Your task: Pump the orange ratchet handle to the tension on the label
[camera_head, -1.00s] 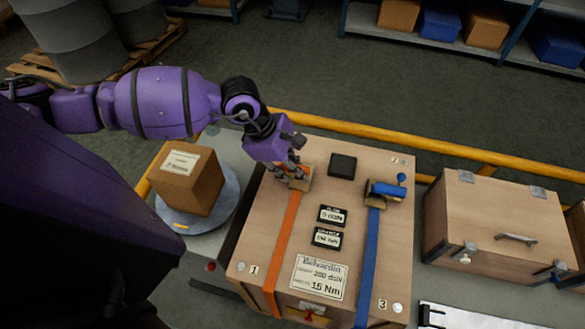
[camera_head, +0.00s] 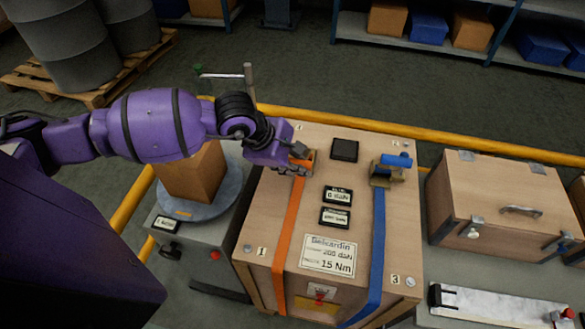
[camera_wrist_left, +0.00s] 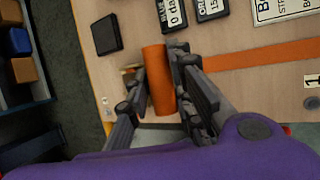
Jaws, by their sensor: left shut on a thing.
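My left gripper (camera_head: 298,163) is at the orange ratchet on the far left part of the wooden crate (camera_head: 255,235). In the left wrist view its fingers (camera_wrist_left: 160,100) are shut on the orange ratchet handle (camera_wrist_left: 157,72), a cylinder lying between them. In the head view the gripper mostly hides the orange handle (camera_head: 304,160). The orange strap (camera_head: 288,235) runs from it down over the crate's front. The white label (camera_head: 328,255) shows 200 daN and 15 Nm. The upper black display (camera_head: 338,197) appears to read 0 daN. My right gripper is not in view.
A blue ratchet (camera_head: 392,165) with a blue strap (camera_head: 378,235) sits at the right of the crate. A lower display (camera_head: 335,217) and a black square (camera_head: 344,150) lie between the straps. A cardboard box (camera_head: 195,175) stands left. A yellow rail (camera_head: 420,145) runs behind.

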